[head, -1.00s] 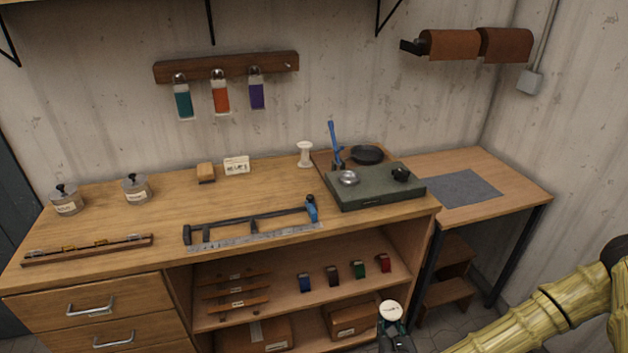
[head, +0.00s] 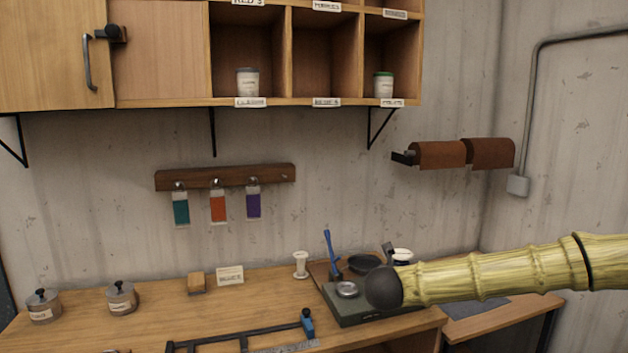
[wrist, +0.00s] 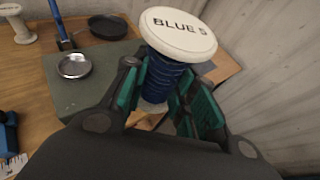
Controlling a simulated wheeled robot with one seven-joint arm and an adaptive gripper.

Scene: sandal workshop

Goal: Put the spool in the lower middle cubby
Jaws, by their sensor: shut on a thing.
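My gripper (wrist: 166,88) is shut on a spool (wrist: 172,72) with dark blue thread and a white end cap reading "BLUE 5". In the head view, the spool's white cap (head: 402,254) shows above the back of the bench, with my arm hiding most of the gripper. The lower middle cubby (head: 326,58) is in the wall cabinet at the top. It looks empty, and the label (head: 326,102) below it is too small to read surely. The cubby to its left holds a white container (head: 248,82); the right one holds a green-rimmed container (head: 383,85).
A white empty-looking spool (head: 301,265), a blue-handled tool (head: 331,252) and a dark pan (head: 364,264) stand on the bench. A bracket (head: 380,128) hangs under the cabinet. Leather rolls (head: 440,155) are on the wall at right.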

